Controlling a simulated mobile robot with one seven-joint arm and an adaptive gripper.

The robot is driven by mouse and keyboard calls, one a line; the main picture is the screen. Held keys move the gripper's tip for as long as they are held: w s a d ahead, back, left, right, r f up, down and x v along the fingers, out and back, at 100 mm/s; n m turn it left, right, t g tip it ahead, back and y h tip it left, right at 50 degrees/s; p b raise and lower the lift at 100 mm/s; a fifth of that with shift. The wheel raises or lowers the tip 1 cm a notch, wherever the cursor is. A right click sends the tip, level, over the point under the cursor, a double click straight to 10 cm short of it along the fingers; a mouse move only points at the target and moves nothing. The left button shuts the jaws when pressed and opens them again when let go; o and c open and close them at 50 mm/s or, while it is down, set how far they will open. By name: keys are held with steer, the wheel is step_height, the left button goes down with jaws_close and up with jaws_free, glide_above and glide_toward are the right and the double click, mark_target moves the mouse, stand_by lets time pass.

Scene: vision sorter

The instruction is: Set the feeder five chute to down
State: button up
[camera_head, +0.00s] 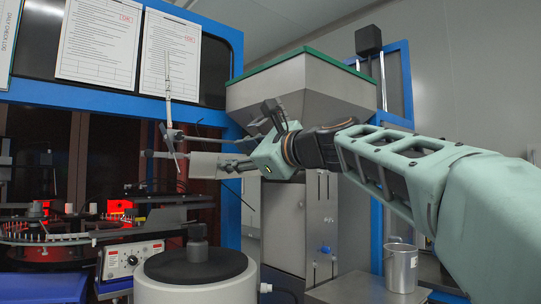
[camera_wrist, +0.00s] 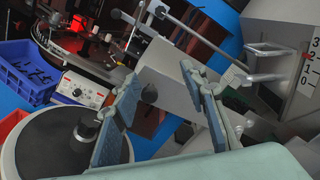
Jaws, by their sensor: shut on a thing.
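A grey chute (camera_head: 205,165) sticks out to the left of my gripper in the head view, roughly level, above the round feeder bowl. In the wrist view the chute (camera_wrist: 168,78) is a plain grey box shape between and beyond my two fingers. My gripper (camera_head: 238,164) is at the chute's right end, its fingers (camera_wrist: 160,85) apart with the chute between them, shut on it. The exact contact is partly hidden. No feeder number is readable on the chute.
A green-rimmed hopper (camera_head: 302,85) stands behind my arm. A plate with numbers (camera_wrist: 306,72) is at the wrist view's right edge. Below are the round bowl (camera_head: 195,268), a control box (camera_head: 130,262) and a metal pail (camera_head: 400,268). A rotary disc (camera_head: 60,235) is at left.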

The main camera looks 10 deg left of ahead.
steer(key=shift+w+d, duration=0.35)
steer(key=shift+d, duration=0.15)
steer(key=s+a+b+v, duration=0.1)
steer(key=b+v, duration=0.2)
steer(key=v, duration=0.9)
steer(key=shift+d+r+b, duration=0.15)
steer(key=shift+r+b, duration=0.1)
steer(key=shift+b, duration=0.05)
stand_by(0.4)
steer(key=shift+s, duration=0.15)
